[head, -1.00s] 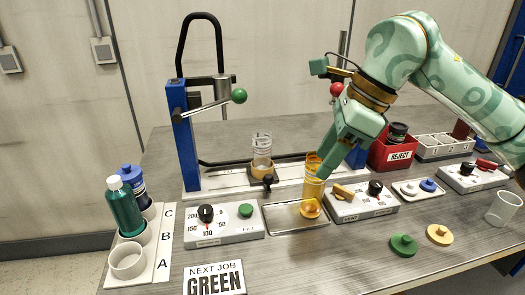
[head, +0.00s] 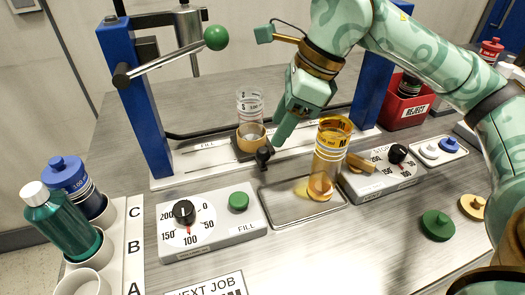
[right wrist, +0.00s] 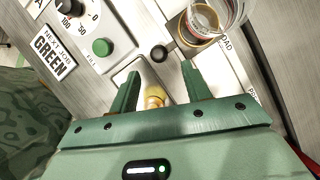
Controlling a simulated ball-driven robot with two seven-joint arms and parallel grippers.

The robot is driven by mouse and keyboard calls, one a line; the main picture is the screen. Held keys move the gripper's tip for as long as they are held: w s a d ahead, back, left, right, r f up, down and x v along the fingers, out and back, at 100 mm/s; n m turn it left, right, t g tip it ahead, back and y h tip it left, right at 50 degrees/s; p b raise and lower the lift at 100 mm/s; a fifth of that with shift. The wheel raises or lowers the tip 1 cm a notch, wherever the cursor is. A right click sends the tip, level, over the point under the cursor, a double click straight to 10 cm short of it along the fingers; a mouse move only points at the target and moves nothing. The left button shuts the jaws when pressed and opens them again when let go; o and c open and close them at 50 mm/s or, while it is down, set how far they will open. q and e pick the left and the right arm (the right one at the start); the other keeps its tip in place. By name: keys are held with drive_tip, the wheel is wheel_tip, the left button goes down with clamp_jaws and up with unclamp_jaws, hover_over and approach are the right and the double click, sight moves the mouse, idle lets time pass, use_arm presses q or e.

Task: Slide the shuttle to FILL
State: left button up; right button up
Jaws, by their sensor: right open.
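The shuttle (head: 246,146) is a tan ring holder with a black knob (head: 264,155) at its front. It sits on the white track between the two blue posts, right of the printed word FILL (head: 207,146). A clear cylinder (head: 250,106) stands upright in it. In the right wrist view the knob (right wrist: 158,53) and the cylinder (right wrist: 205,18) lie beyond the fingertips. My right gripper (head: 277,143) is open, just right of the knob and apparently apart from it. It also shows in the right wrist view (right wrist: 160,76). My left gripper is not in view.
A FILL dial box (head: 215,235) with a green button is in front. A green-balled lever (head: 215,38) overhangs the track. Bottles stand at left.

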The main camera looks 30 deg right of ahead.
sight(266, 150)
use_arm(q)
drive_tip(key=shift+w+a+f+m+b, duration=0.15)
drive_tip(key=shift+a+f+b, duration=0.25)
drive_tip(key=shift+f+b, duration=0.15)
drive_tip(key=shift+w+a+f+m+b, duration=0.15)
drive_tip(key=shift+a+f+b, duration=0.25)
drive_tip(key=shift+b, duration=0.15)
use_arm(e)
drive_tip(key=x, duration=0.6)
drive_tip(key=shift+a+f, duration=0.1)
